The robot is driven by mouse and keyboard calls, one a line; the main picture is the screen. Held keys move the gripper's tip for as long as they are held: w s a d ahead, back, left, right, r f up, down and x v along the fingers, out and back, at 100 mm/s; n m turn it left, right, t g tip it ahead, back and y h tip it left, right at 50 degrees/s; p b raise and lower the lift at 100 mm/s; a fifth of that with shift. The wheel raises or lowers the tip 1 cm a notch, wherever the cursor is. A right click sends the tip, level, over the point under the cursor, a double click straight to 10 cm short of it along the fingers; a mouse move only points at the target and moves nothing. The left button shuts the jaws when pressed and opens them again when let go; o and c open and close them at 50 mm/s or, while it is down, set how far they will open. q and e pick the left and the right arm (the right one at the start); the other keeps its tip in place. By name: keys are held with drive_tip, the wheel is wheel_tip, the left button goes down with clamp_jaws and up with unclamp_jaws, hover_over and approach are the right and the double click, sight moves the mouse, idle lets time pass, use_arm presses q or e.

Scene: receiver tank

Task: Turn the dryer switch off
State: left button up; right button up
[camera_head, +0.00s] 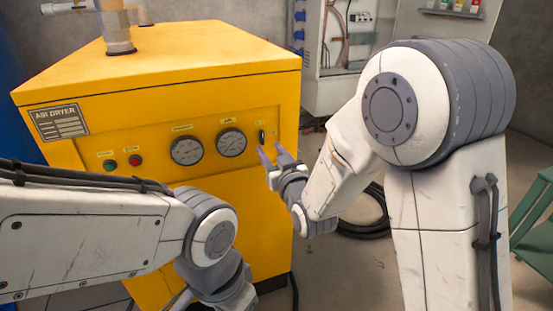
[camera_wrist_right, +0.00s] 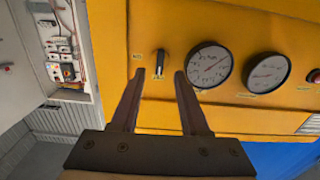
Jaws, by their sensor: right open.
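The yellow air dryer (camera_head: 165,90) stands in front of me. Its dark switch (camera_head: 262,135) is a small lever at the right end of the front panel, below a small label. In the head view the lever looks roughly upright. My right gripper (camera_head: 271,151) is open and empty just below the switch. In the right wrist view the switch (camera_wrist_right: 160,63) shows between and just beyond the tips of the open gripper (camera_wrist_right: 160,74); I cannot see contact. My left arm crosses the lower left, and its gripper fingers are not visible.
Two round gauges (camera_head: 231,142) sit left of the switch. Farther left are a red button (camera_head: 135,160) and a green button (camera_head: 109,165). An open electrical cabinet (camera_head: 335,85) stands behind, and a black hose (camera_head: 367,215) lies coiled on the floor. A green frame (camera_head: 530,225) stands at right.

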drive_tip(key=shift+b+v, duration=1.7)
drive_tip(key=shift+v, duration=0.8)
